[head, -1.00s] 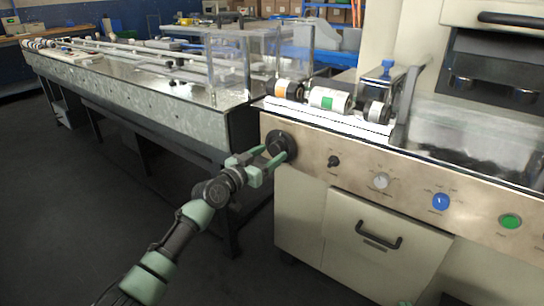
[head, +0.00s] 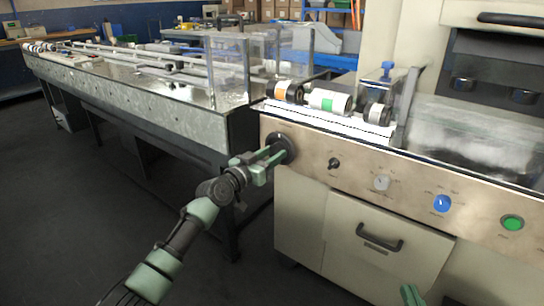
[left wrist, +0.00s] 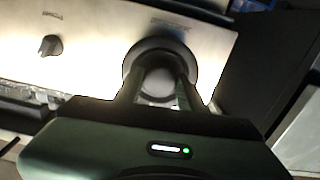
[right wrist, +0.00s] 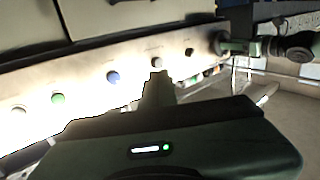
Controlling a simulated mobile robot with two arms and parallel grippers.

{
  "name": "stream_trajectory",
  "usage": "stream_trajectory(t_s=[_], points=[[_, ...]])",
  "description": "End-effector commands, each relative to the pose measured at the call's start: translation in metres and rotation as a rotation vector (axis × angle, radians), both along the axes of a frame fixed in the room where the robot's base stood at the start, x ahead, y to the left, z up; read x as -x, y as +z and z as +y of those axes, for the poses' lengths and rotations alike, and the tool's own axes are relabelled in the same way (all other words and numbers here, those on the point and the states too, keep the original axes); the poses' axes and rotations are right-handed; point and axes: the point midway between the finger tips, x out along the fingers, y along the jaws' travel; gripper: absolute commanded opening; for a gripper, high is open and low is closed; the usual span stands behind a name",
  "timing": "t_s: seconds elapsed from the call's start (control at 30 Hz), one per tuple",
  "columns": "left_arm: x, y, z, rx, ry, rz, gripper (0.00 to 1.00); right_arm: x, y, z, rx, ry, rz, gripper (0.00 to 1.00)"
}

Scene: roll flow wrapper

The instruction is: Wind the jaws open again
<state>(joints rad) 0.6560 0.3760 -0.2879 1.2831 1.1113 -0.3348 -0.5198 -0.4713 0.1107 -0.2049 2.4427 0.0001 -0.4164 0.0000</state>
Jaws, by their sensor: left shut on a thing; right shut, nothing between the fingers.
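A round black knob (head: 287,142) sits at the left end of the machine's steel front panel. It also shows in the left wrist view (left wrist: 160,44), between the fingertips. My left gripper (head: 274,154) is shut on this knob, reaching it from the lower left with its fingers on either side. My right gripper (head: 411,294) is low at the bottom right of the head view, apart from the panel. In the right wrist view its fingers (right wrist: 158,84) are together and empty. I cannot pick out the machine's jaws for certain.
Rollers (head: 328,100) lie above the panel. A long metal conveyor (head: 150,108) runs off left. The floor in front is clear.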

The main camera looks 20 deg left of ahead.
Motion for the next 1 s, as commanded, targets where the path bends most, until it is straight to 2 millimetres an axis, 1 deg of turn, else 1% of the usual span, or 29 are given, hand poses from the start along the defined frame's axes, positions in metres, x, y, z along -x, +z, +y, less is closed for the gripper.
stream_trajectory(t_s=[0.13, 0.4, 0.43, 0.47, 0.5, 0.87, 0.9, 1.0], points=[[0.0, -0.001, 0.0, 0.057, 0.0, 0.022, 0.0, -0.001, 0.011, 0.002, -0.015, 0.004, -0.06, 0.0], [0.0, 0.0, 0.0, 0.063, 0.0, 0.024, 0.0, -0.001, 0.012, 0.002, -0.016, 0.003, -0.062, 0.0], [0.0, 0.0, 0.0, 0.063, 0.0, 0.024, 0.47, -0.001, 0.012, 0.002, -0.016, 0.003, -0.062, 0.0], [0.0, 0.0, 0.0, 0.063, 0.0, 0.024, 0.56, -0.001, 0.012, 0.002, -0.016, 0.003, -0.062, 0.0], [0.0, 0.0, 0.0, 0.063, 0.0, 0.024, 0.61, -0.001, 0.012, 0.002, -0.016, 0.003, -0.062, 0.0], [0.002, 0.0, 0.001, 0.061, 0.0, 0.023, 0.61, -0.001, 0.012, 0.002, -0.014, 0.003, -0.056, 0.0], [0.004, 0.0, 0.002, 0.061, 0.001, 0.023, 0.61, -0.001, 0.009, 0.001, -0.01, 0.002, -0.039, 0.0], [0.013, 0.0, 0.005, 0.06, 0.0, 0.024, 0.61, 0.002, -0.009, -0.002, 0.013, -0.004, 0.049, 0.0]])
